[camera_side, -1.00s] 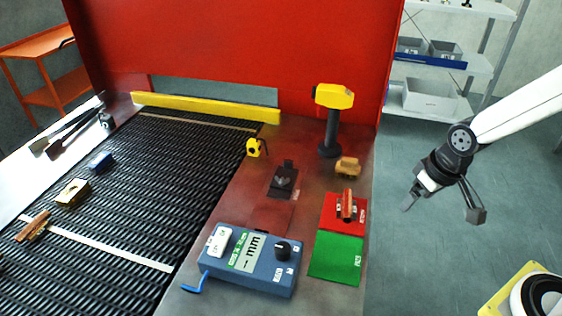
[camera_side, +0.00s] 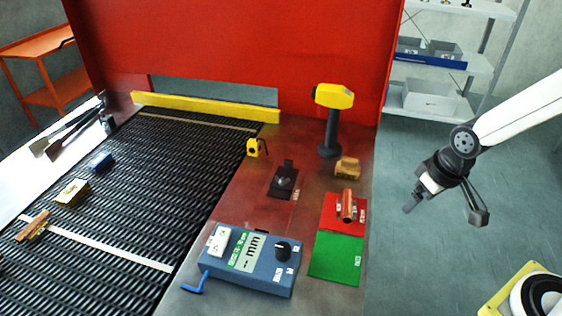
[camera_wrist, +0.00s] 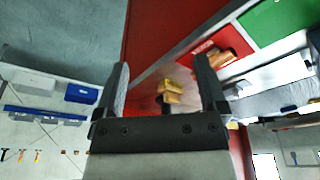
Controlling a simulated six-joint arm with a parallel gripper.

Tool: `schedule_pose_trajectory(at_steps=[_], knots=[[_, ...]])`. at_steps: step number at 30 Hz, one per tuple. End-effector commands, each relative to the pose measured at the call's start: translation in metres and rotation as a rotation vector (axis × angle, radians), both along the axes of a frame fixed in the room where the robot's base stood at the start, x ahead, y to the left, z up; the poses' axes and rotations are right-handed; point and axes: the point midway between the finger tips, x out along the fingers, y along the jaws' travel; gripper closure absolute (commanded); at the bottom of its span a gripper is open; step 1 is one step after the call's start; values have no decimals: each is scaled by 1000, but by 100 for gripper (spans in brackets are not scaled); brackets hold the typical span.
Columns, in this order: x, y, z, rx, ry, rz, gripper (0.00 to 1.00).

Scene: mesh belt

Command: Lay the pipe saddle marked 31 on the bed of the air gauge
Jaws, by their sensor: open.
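My gripper (camera_side: 446,210) is open and empty. It hangs right of the work surface, over the grey floor. In the wrist view, nothing is between the fingertips (camera_wrist: 164,78) close up. A copper-coloured piece with white tags, like a pipe saddle (camera_side: 348,207), lies on the red mat; it also shows in the wrist view (camera_wrist: 220,58). A similar copper-coloured piece (camera_side: 32,226) lies on the belt at left. I cannot read 31 on either. The blue gauge box (camera_side: 248,260) has a "mm" display. Behind it is a black plate with a small rounded top (camera_side: 284,181), possibly its bed.
A green mat (camera_side: 336,257) adjoins the red mat (camera_side: 333,222). A red panel (camera_side: 240,50) rises behind.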

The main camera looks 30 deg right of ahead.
Motion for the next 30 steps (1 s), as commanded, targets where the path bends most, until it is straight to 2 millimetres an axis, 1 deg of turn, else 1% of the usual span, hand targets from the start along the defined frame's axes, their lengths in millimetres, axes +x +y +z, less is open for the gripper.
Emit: schedule_pose_trajectory(at_steps=[5, 6, 7, 8, 17, 21, 26, 30], knots=[[0, 0, 0, 0, 0, 0, 9], [0, 0, 0, 0, 0, 0, 15], [0, 0, 0, 0, 0, 0, 25], [0, 0, 0, 0, 0, 0, 28], [0, 0, 0, -1, 0, 3, 28], [3, 1, 0, -8, 3, 36, 28], [9, 4, 1, -32, 14, 153, 28], [19, 9, 3, -65, 29, 326, 28]])
